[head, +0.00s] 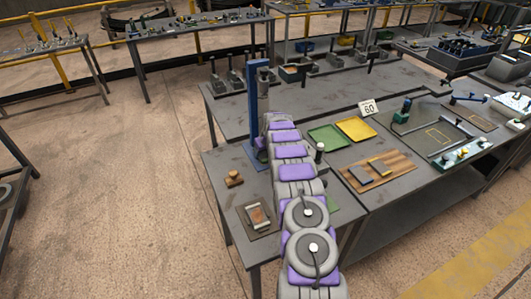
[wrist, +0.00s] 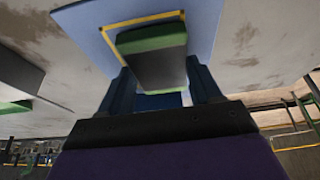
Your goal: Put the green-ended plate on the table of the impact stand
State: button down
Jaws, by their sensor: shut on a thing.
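In the wrist view my gripper (wrist: 160,80) is shut on a grey plate with green ends (wrist: 152,62), one dark blue finger on either side. Beyond the plate is the pale blue table of the impact stand (wrist: 85,22), with a yellow outline on it. The plate's far green end overlaps the inside of that outline in the picture. I cannot tell whether the plate touches the table. In the head view the blue upright of the impact stand (head: 255,105) stands on the workbench, and my arm hides the gripper, the plate and most of the stand's table.
Right of my arm are a green tray (head: 328,138), a yellow tray (head: 357,128) and a wooden board (head: 398,168) with dark plates. A card reading 60 (head: 368,108) stands behind. A small wooden block (head: 234,178) and a framed mat (head: 244,218) lie to the left.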

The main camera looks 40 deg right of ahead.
jog(key=shift+w+a+r, duration=0.15)
jog(key=shift+a, duration=0.15)
jog(key=shift+d, duration=0.2)
jog(key=shift+c, duration=2.2)
grip_release()
jog(key=shift+d+f, duration=0.25)
jog(key=shift+d, duration=0.3)
jog(key=shift+d+f, duration=0.2)
jog(key=shift+d, duration=0.3)
jog(key=shift+o, duration=0.7)
jog(key=shift+a, duration=0.1)
jog(key=shift+o, duration=0.5)
jog(key=shift+a, duration=0.3)
jog(key=shift+a+r, duration=0.1)
jog(key=shift+a, duration=0.3)
jog(key=shift+d, duration=0.4)
jog(key=shift+a, duration=0.15)
